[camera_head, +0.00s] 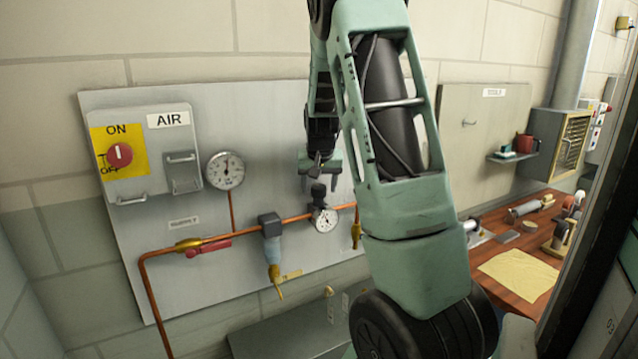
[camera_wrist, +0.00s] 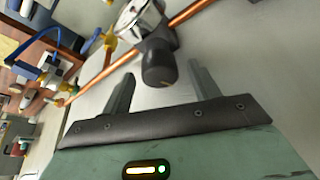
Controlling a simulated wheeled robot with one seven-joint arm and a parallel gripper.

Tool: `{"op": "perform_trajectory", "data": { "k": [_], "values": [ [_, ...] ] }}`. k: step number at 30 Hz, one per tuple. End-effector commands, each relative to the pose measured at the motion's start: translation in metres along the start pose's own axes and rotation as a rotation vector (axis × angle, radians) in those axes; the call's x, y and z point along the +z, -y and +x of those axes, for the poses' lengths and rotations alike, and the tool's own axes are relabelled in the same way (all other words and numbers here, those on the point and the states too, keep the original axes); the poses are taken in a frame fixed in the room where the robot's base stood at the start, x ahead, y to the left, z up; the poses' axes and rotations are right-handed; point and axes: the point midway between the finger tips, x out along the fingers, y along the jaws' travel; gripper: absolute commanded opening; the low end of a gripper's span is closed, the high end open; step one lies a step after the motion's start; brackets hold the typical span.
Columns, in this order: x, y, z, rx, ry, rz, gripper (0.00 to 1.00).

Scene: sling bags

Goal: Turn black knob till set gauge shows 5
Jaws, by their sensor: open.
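The black knob (camera_head: 318,192) sits on top of the regulator on the copper pipe, above the small round set gauge (camera_head: 325,219). The gauge's reading is too small to tell. My gripper (camera_head: 321,180) is just above the knob in the head view, fingers pointing down. In the wrist view the knob (camera_wrist: 158,66) stands between and just beyond the two open fingertips of my gripper (camera_wrist: 160,80), with a pale mark on its end. The set gauge (camera_wrist: 140,18) shows partly at the top edge there. Nothing is held.
A larger gauge (camera_head: 225,170), a red-handled valve (camera_head: 208,247) and a filter with a blue bowl (camera_head: 272,248) are left of the knob. A yellow valve (camera_head: 356,235) is close to its right. An AIR switch box (camera_head: 147,155) is at far left. A wooden bench (camera_head: 515,240) stands right.

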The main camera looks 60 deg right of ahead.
Motion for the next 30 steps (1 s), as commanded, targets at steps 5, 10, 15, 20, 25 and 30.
{"op": "perform_trajectory", "data": {
  "k": [5,10,15,20,25,30],
  "values": [
    [0.0002,0.0001,0.0005,0.000,0.000,0.000,0.61],
    [0.0002,0.0001,0.0003,0.000,0.001,0.000,0.28],
    [0.0002,0.0004,0.0001,0.001,0.001,0.002,0.16],
    [0.0000,0.0021,-0.0007,0.026,0.002,0.059,0.16],
    [0.0001,0.0017,-0.0002,0.052,0.002,0.123,0.16],
    [0.0001,0.0013,0.0001,0.054,0.001,0.130,0.16]
  ]
}}
